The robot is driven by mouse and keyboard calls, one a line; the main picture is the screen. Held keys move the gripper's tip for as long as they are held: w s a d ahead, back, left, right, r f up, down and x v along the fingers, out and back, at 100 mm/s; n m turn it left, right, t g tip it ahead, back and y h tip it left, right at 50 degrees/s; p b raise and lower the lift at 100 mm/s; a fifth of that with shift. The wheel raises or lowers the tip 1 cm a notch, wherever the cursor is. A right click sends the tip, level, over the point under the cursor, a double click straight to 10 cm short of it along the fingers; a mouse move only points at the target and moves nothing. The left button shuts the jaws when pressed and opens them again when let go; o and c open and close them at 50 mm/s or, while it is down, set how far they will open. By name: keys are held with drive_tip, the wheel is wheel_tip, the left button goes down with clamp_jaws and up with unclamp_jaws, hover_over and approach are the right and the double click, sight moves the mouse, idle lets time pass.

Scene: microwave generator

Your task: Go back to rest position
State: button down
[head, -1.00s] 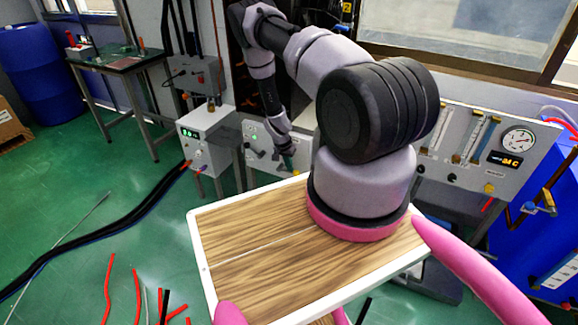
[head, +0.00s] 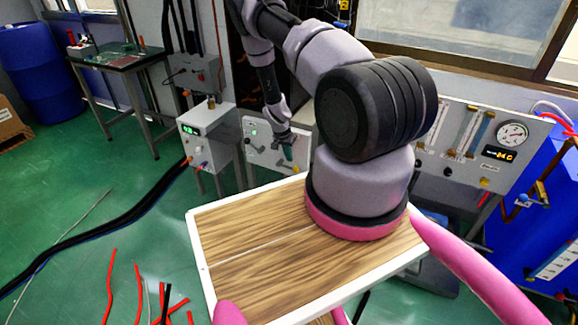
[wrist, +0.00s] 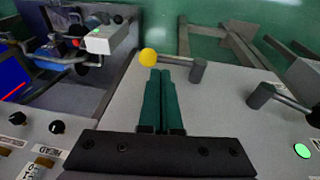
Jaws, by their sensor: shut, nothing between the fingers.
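My gripper (wrist: 161,74) shows in the wrist view with its two green fingers side by side, shut and empty. They point over a grey panel (wrist: 225,110) that carries a yellow knob (wrist: 148,57), dark grey handles and a lit green button (wrist: 302,150). In the head view my gripper (head: 288,153) hangs small and partly hidden in front of the white control panel (head: 262,140) under the wall unit. I cannot tell the exact gap between the fingers and the panel.
A white box with a green display (head: 208,138) stands left of the panel. Red hoses (head: 110,285) and black cables (head: 130,215) lie on the green floor. A metal table (head: 118,62) stands back left.

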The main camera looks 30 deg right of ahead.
drive_tip(key=s+a+r+n+t+y, duration=0.1)
drive_tip(key=a+r, duration=0.2)
drive_tip(key=r, duration=1.1)
drive_tip(key=s+a+r+t+y, duration=0.1)
drive_tip(key=a+r, duration=0.3)
drive_tip(key=r, duration=1.1)
drive_tip(key=a+r+n+t+y, duration=0.1)
drive_tip(key=a+r, duration=0.2)
drive_tip(key=r, duration=1.1)
drive_tip(key=s+a+r+n+t+y, duration=0.15)
drive_tip(key=s+a+r, duration=0.25)
drive_tip(key=s+r, duration=1)
drive_tip(key=s+a+r+n+t, duration=0.2)
drive_tip(key=s+r, duration=0.6)
drive_tip(key=s, duration=0.5)
drive_tip(key=shift+s+a+n, duration=0.15)
drive_tip(key=shift+a+n, duration=0.2)
drive_tip(key=shift+a, duration=0.1)
drive_tip(key=shift+d, duration=0.1)
